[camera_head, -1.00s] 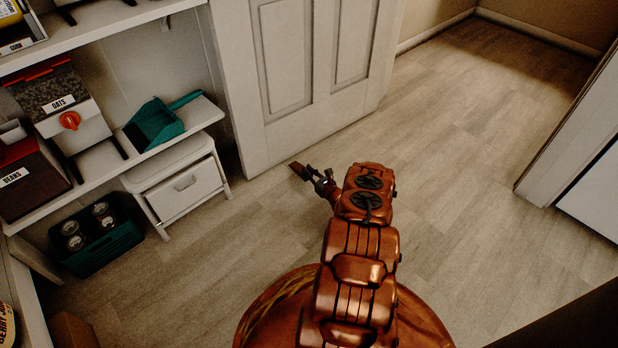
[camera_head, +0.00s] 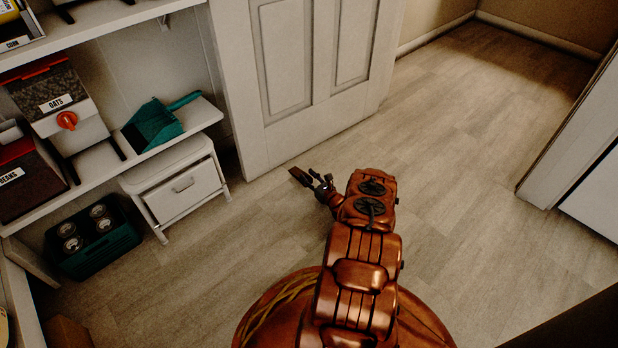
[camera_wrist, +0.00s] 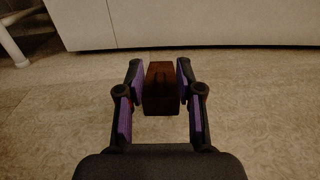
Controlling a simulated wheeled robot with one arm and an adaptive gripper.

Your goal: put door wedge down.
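The door wedge (camera_wrist: 161,88) is a dark brown block in the wrist view, lying lengthwise between the purple-padded fingers of my gripper (camera_wrist: 160,80). The pads sit close against both its sides, and my gripper appears shut on it. In the head view, the wedge (camera_head: 300,176) sticks out from the tips of my gripper (camera_head: 314,180), low over the floor near the foot of the white door. I cannot tell whether its underside touches the floor.
The white panelled door (camera_head: 310,70) stands just beyond the wedge. The wood-look floor (camera_head: 470,130) is clear to the right.

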